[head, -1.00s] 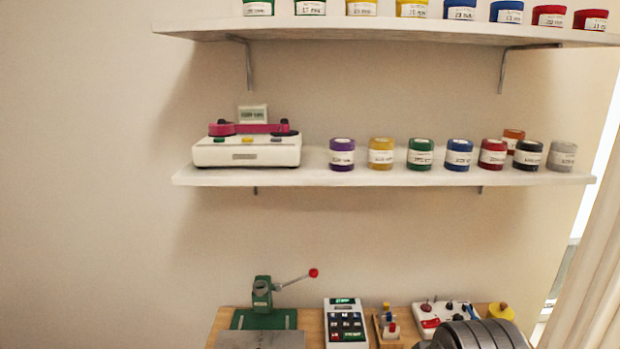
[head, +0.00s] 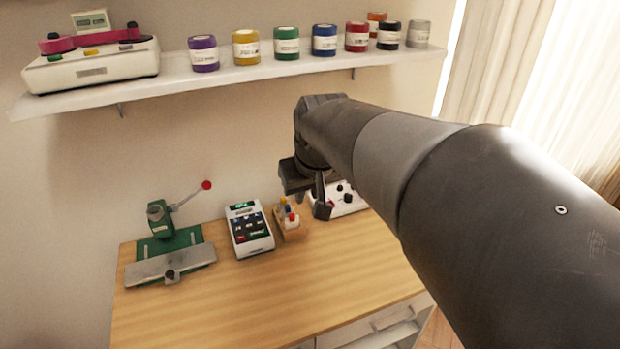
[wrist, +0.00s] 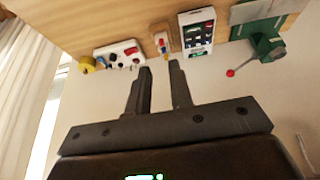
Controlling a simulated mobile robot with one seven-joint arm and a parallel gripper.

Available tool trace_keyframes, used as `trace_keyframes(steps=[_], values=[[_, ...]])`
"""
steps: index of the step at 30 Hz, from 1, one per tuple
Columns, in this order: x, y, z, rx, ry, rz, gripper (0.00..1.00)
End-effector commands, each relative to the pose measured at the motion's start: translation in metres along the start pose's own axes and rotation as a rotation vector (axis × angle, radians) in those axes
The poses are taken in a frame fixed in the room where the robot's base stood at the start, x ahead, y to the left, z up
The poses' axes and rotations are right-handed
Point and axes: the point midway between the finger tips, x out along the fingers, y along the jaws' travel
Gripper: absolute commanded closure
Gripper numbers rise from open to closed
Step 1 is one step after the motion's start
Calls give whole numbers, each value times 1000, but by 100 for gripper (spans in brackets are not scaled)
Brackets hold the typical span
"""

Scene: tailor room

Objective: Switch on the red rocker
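The white control panel (head: 353,203) stands at the back right of the wooden table, with dark knobs on top. It also shows at the top of the wrist view (wrist: 104,54), where a red rocker (wrist: 132,51) sits on its face among dark knobs. In the head view my gripper and arm cover much of the panel's left part, and the rocker is not clear there. My gripper (wrist: 160,67) is open and empty, with a gap between its two dark fingers. In the head view my gripper (head: 312,197) is in front of the panel; I cannot tell the distance.
A small wooden stand (head: 291,229) with coloured pegs, a calculator-like keypad device (head: 250,229) and a green lever press (head: 163,240) stand left of the panel. A shelf (head: 240,75) with jars runs above. The table's front (head: 290,300) is clear.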

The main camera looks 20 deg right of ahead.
Motion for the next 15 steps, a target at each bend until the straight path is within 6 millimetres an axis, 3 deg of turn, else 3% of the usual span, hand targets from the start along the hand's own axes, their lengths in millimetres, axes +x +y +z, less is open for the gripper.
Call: trace_keyframes(steps=[7, 15], values=[[38, 33, -50, 1, -37, 10, 100], [90, 75, -95, 2, -72, 16, 100]])
